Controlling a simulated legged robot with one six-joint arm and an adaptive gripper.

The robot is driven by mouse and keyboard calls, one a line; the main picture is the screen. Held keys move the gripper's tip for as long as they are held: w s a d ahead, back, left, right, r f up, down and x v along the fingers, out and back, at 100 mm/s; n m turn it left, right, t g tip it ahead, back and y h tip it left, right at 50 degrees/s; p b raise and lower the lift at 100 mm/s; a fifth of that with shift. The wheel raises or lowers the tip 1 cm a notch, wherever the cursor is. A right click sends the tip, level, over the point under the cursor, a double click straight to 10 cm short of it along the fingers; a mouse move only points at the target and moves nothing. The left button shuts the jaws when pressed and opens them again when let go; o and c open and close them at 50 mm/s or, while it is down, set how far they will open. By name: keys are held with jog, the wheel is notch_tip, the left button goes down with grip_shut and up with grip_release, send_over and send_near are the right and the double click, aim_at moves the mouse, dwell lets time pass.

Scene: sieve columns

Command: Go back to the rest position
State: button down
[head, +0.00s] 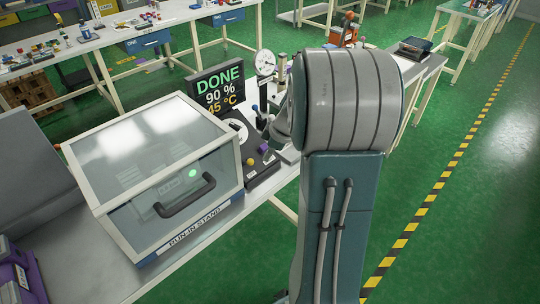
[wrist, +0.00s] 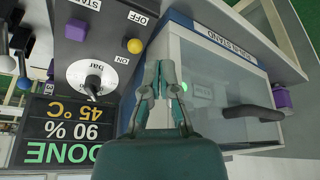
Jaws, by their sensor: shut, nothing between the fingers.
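My gripper (wrist: 158,92) shows in the wrist view with its two fingers together and nothing between them. It is over the gap between the control panel and the clear-lidded box marked "RUN-IN STAND" (wrist: 228,62). In the head view my arm hides most of the gripper. The box (head: 150,150) is closed there, with a black handle (head: 185,196) on its front and a green light glowing behind the pane. The display (head: 216,88) behind it reads DONE, 90 % and 45 °C.
The control panel has a white dial (wrist: 93,76), a yellow button (wrist: 135,46) and a purple knob (wrist: 76,30). A gauge (head: 265,62) stands behind it. Other workbenches (head: 130,35) stand at the back. Green floor (head: 480,180) on the right is clear beyond a yellow-black line.

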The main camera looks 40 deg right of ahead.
jog(key=shift+d, duration=0.15)
jog(key=s+a+r+m+h, duration=0.1)
jog(key=s+a+r+m, duration=0.15)
jog(key=a+r, duration=0.35)
jog(key=s+a+r+m, duration=0.1)
jog(key=s+a+r, duration=0.25)
jog(key=a, duration=0.55)
jog(key=s+a+r+m+t+h, duration=0.1)
jog(key=s+a+r+m, duration=0.3)
jog(key=s+a, duration=0.4)
jog(key=s+t, duration=0.1)
jog(key=s, duration=0.2)
jog(key=shift+r, duration=0.15)
